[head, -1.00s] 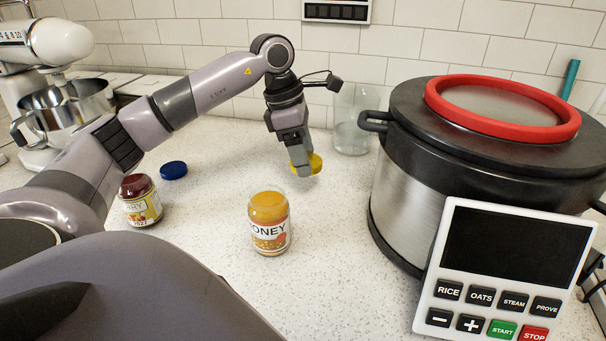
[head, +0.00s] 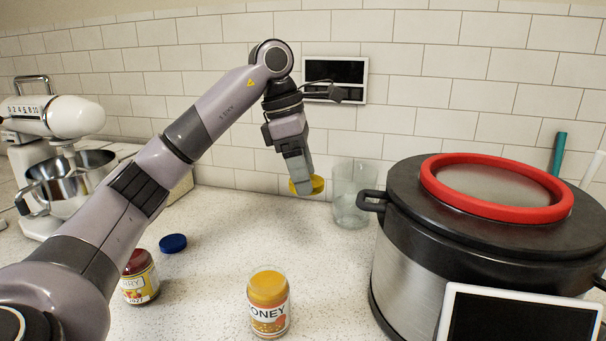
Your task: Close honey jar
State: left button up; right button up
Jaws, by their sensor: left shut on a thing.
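The honey jar (head: 268,303) stands upright and open on the counter at the lower middle of the head view, with amber honey inside and a label on its front. My left gripper (head: 304,186) is shut on a yellow lid (head: 317,184). It holds the lid in the air above and behind the jar, apart from it. My right gripper is not in view.
A jam jar (head: 141,279) and a blue lid (head: 173,243) sit on the left, near my left arm. A stand mixer (head: 56,120) is at far left. Counter around the honey jar is clear.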

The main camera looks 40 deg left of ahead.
aim_at(268, 288)
jog(key=k, duration=1)
